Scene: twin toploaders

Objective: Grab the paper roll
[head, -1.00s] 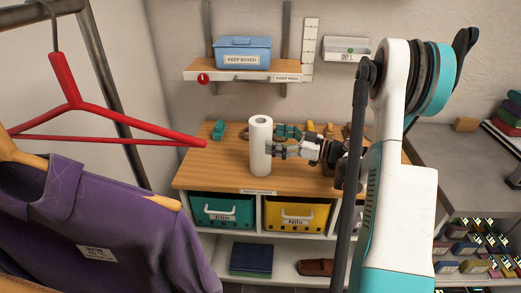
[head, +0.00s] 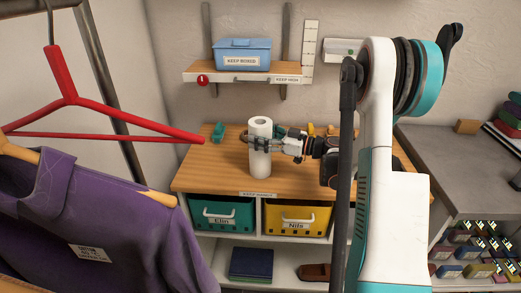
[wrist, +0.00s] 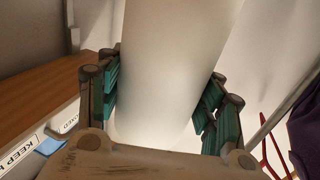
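The paper roll (head: 260,165) is a white upright cylinder standing on the wooden top of the cabinet. My gripper (head: 260,138) has come from the right, with its fingers around the roll at its upper half. In the wrist view the roll (wrist: 170,60) fills the middle, between my gripper's teal finger pads (wrist: 160,100). One pad lies along each side of the roll, very near or touching it. I cannot tell whether the pads press on it. The roll looks upright, with its base at the wooden surface.
The wooden top (head: 215,175) holds small items behind the roll, including a teal one (head: 218,132). A shelf (head: 235,77) with a blue box (head: 242,54) hangs above. Teal (head: 222,213) and yellow (head: 297,217) bins sit below. A red hanger (head: 110,110) and purple shirt (head: 95,215) are left.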

